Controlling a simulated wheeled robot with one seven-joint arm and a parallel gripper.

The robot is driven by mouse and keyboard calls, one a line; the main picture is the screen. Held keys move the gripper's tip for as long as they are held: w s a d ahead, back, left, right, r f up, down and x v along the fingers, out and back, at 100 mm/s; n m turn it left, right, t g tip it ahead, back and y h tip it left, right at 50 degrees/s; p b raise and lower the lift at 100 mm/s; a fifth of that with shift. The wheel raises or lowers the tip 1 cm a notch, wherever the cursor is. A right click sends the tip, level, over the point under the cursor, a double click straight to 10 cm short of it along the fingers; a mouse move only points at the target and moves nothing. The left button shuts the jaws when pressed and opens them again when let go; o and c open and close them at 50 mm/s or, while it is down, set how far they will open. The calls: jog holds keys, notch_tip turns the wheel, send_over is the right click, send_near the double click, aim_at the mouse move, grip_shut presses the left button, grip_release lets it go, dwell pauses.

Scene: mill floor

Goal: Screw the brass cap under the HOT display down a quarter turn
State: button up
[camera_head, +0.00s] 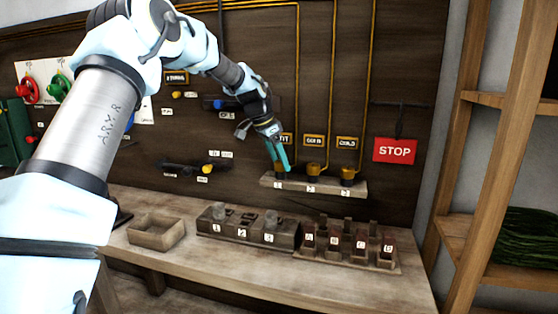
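Three small dark displays with yellow lettering hang above a narrow wall ledge (355,190): the left display (287,139) is partly hidden by my arm, with a middle display (314,141) and a right display (347,142) beside it. The lettering is too small to tell surely which reads HOT. A middle brass cap (314,169) and a right brass cap (347,174) stand on the ledge under their displays. My gripper (281,168) points down at the ledge's left place, marked 1, its teal fingers covering most of what stands there. Whether they grip a cap is unclear.
Below are a bench (230,262) with an empty wooden tray (157,232), a numbered block (240,228) and a rack of lettered blocks (348,248). A red STOP sign (395,150) hangs right of the displays. Wooden shelving (480,170) stands at the right.

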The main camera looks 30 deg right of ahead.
jog(key=shift+r, duration=0.15)
jog(key=b+v, duration=0.2)
jog(key=v, duration=0.8)
jog(key=shift+a+r, duration=0.2)
jog(key=shift+a, duration=0.05)
